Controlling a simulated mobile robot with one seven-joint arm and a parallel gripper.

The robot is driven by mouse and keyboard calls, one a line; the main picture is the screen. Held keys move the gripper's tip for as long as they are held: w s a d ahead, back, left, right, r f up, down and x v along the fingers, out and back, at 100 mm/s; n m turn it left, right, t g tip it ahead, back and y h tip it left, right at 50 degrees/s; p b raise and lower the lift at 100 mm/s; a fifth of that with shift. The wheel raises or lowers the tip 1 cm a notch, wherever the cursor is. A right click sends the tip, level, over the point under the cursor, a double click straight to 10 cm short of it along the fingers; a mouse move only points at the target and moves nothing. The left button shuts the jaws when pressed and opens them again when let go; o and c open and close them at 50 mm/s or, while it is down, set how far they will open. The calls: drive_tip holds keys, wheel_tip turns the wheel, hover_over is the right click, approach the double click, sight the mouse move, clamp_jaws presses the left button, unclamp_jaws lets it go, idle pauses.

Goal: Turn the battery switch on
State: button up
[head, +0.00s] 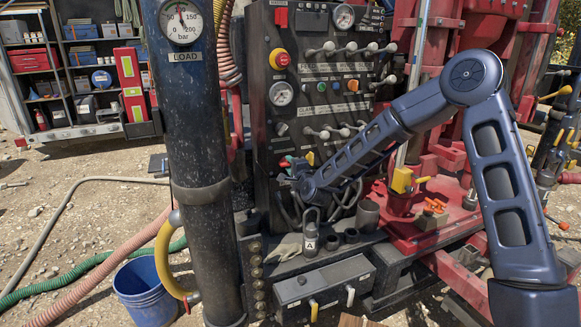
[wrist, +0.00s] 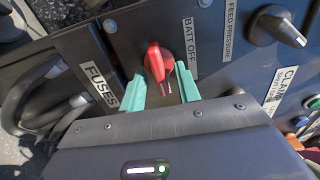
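The battery switch is a red knob (wrist: 155,62) on the dark panel in the wrist view, beside a label reading BATT OFF (wrist: 190,42). My gripper (wrist: 160,82) has two teal fingers spread apart, one on each side of the knob's lower part, with a gap between them. Whether either finger touches the knob is unclear. In the head view my gripper (head: 291,167) is at the lower left of the control panel (head: 312,100), and a small red bit of the switch (head: 284,164) shows there, mostly hidden.
A FUSES label (wrist: 101,84) and cables lie left of the fingers. A black FEED PRESSURE knob (wrist: 278,26) is at the upper right.

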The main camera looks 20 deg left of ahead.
drive_tip(key=v, duration=1)
drive_tip(key=shift+s+d, duration=0.25)
drive_tip(key=w+d+r+n+g+h, duration=0.1)
drive_tip(key=d+r+n+h, duration=0.2)
drive_tip(key=d, duration=0.7)
drive_tip(key=w+d+r+n+g+h, duration=0.1)
drive_tip(key=w+d+r+n+h, duration=0.1)
drive_tip(key=d, duration=0.8)
drive_tip(key=w+d+r+n+g+h, duration=0.1)
drive_tip(key=d+r+n+h, duration=0.2)
drive_tip(key=d, duration=0.7)
drive_tip(key=s+d+r+g+h, duration=0.1)
drive_tip(key=s+d+g+h, duration=0.1)
drive_tip(key=s+d, duration=0.9)
drive_tip(key=s+d+r+n+g+h, duration=0.1)
drive_tip(key=s+d+r+g+h, duration=0.1)
drive_tip(key=s+d, duration=0.9)
drive_tip(key=d+g, duration=0.1)
drive_tip(key=d, duration=0.4)
drive_tip(key=shift+d+r+h, duration=0.2)
drive_tip(key=shift+d+h, duration=0.05)
drive_tip(key=shift+h, duration=0.15)
